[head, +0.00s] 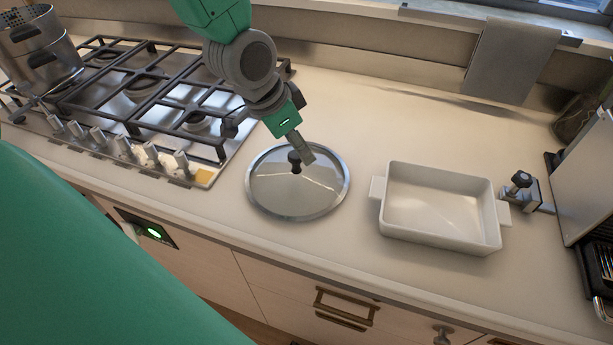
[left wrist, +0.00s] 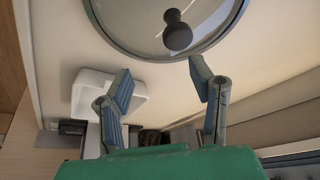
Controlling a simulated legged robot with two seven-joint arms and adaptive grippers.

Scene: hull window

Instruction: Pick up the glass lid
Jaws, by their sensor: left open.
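The glass lid (head: 298,190) lies flat on the counter, right of the stove, with a metal rim and a dark knob (head: 295,161) at its centre. My left gripper (head: 303,150) is above the lid's far side, close to the knob in the head view. In the left wrist view the gripper (left wrist: 160,82) is open and empty between its two fingers. The lid (left wrist: 140,22) and its knob (left wrist: 177,30) show there beyond the fingertips, not between them. My right gripper is not in view.
A white baking dish (head: 440,208) stands right of the lid; it also shows in the left wrist view (left wrist: 92,93). A gas stove (head: 140,90) with a steel pot (head: 42,55) is at left. A coffee machine (head: 585,180) is at far right. Bare counter lies behind the dish.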

